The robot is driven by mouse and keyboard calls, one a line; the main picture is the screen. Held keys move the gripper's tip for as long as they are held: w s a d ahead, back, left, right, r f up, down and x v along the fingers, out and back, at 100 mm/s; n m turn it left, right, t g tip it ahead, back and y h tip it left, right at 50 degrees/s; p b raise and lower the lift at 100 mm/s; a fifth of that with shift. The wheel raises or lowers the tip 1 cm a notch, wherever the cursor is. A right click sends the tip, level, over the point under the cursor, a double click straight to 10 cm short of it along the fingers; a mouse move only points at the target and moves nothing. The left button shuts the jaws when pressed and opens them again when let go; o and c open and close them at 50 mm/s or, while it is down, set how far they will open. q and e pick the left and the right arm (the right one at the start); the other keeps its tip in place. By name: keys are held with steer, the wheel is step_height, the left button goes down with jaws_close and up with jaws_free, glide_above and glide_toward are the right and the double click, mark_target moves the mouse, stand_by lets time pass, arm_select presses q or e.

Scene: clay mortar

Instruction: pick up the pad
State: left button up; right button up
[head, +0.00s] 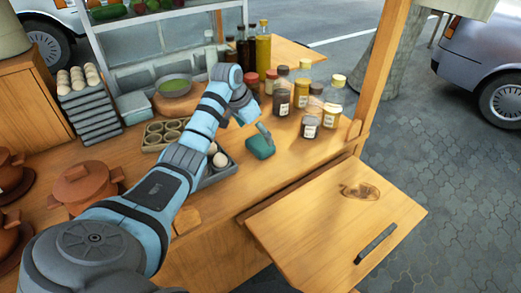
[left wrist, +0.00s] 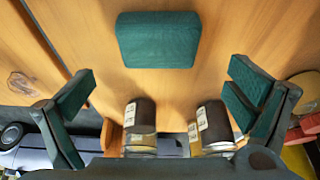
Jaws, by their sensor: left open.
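The pad is a small dark green block with rounded edges (left wrist: 158,40), lying flat on the wooden counter near the top of the left wrist view. In the head view it is the teal block (head: 259,149) on the counter, right of the egg tray. My left gripper (head: 252,122) is just above and behind the pad, its fingers spread. In the left wrist view its green-lined fingers (left wrist: 162,92) stand wide apart, with nothing between them and the pad beyond their tips. My right gripper is not in view.
An egg tray (head: 213,177) is close on the left. A hinged wooden board (head: 335,235) is at the front right.

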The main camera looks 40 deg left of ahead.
mark_target(260, 142)
arm_select(q)
steer(key=x, duration=0.2)
steer(key=b+x, duration=0.1)
steer(key=x, duration=0.2)
steer(key=shift+s+f+b, duration=0.25)
steer(key=shift+f+b, duration=0.05)
steer(key=shift+f, duration=0.15)
steer(key=shift+r, duration=0.1)
steer(key=c, duration=1.1)
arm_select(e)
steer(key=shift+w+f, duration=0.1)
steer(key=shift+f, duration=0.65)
arm_select(q)
steer(key=shift+c, duration=0.2)
step_height(260, 142, up, 20)
steer(key=p, duration=0.4)
steer(key=o, duration=0.5)
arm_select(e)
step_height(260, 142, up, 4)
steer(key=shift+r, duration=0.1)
arm_select(q)
steer(key=c, duration=0.5)
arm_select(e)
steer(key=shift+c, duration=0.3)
